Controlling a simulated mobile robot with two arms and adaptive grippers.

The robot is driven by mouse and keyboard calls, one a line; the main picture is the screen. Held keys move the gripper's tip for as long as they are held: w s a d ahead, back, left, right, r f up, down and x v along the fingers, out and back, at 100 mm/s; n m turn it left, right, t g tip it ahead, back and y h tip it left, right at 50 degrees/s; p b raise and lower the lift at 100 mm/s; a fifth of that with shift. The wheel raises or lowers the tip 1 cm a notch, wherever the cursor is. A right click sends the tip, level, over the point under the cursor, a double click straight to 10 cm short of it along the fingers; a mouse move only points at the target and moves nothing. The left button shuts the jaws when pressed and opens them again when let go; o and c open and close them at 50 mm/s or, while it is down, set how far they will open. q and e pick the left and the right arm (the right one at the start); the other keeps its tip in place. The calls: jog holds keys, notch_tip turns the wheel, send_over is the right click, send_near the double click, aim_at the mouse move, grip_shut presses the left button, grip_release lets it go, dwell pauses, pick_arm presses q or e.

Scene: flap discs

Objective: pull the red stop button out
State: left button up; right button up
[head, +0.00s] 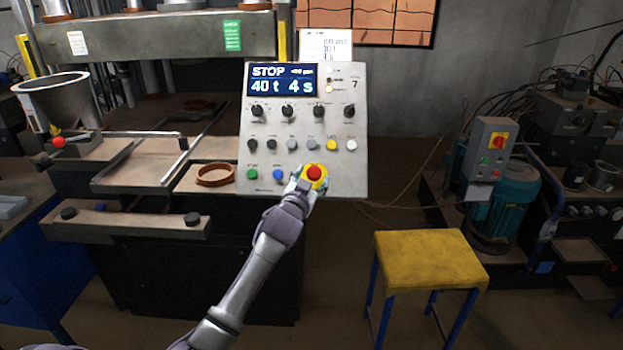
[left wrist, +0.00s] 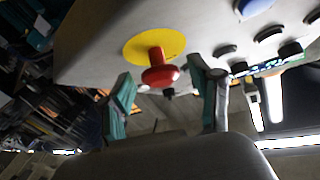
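The red stop button (head: 314,172) is on a yellow round plate at the lower right of the grey control panel (head: 357,120). In the left wrist view the red mushroom head (left wrist: 160,76) stands out from its yellow plate (left wrist: 143,46) on a short red stem. My left gripper (head: 308,184) is at the panel's lower edge, right at the button. In the left wrist view its two teal-faced fingers are apart, one on each side of the red head, with visible gaps to it. My right gripper is not in view.
The panel display (head: 282,80) reads STOP, 40 t, 4 s. Several knobs and coloured buttons sit near the stop button, including a blue button (head: 278,174) close to my gripper. A yellow stool (head: 430,256) stands to the right, with open floor around it.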

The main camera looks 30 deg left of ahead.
pick_arm(q)
jog(key=shift+s+d+f, duration=0.1)
jog(key=shift+s+f, duration=0.05)
jog(key=v, duration=1.1)
jog(key=shift+s, duration=0.3)
jog(key=shift+d, duration=0.15)
